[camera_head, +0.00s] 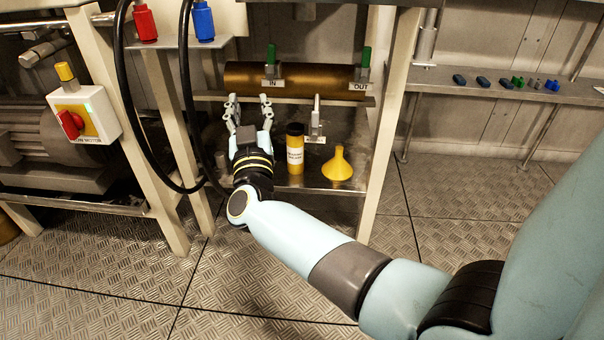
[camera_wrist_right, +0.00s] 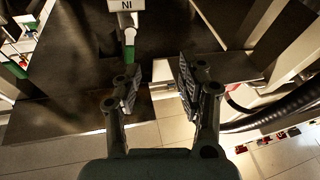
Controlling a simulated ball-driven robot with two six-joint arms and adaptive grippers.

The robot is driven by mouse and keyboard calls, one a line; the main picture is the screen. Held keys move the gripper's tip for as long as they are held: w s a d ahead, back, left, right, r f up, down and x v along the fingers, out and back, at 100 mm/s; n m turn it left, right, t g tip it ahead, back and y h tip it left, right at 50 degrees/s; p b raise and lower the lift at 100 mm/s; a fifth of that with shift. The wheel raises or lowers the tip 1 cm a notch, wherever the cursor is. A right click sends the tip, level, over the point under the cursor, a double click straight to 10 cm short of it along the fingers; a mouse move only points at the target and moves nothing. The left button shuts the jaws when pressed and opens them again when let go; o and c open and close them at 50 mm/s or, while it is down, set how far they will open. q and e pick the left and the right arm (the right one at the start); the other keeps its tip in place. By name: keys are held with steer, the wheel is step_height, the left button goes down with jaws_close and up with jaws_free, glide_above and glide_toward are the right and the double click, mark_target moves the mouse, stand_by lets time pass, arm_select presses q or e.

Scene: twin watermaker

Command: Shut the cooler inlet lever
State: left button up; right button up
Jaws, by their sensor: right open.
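The cooler (camera_head: 318,80) is a brown horizontal cylinder under the bench. Its inlet lever has a green handle (camera_head: 271,54) that stands upright above the "IN" label (camera_head: 271,70). The green handle also shows in the right wrist view (camera_wrist_right: 130,52), near the upside-down label. A similar green outlet lever (camera_head: 365,56) stands upright by the "OUT" label. My right gripper (camera_head: 250,107) is open and empty, with its fingers pointing up, below and slightly left of the inlet lever. Its fingers (camera_wrist_right: 158,85) are spread apart in the wrist view. My left gripper is not in view.
A white bench leg (camera_head: 392,120) stands to the right. A grey-handled valve (camera_head: 316,115) sits below the cooler.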

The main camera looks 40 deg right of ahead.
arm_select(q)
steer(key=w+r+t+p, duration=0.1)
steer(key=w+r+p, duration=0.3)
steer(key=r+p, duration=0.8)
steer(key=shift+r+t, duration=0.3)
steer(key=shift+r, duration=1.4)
arm_select(e)
steer(key=s+a+f+n+g+y, duration=0.3)
steer(key=s+f+y, duration=0.2)
steer(key=s+f, duration=0.5)
steer(key=s+a+f+n+g+y, duration=0.2)
steer(key=s+f+y, duration=0.4)
steer(key=s+f, duration=0.4)
steer(key=shift+s+a+f+n+g, duration=0.4)
steer(key=shift+f+n+g, duration=0.45)
steer(key=shift+g, duration=0.25)
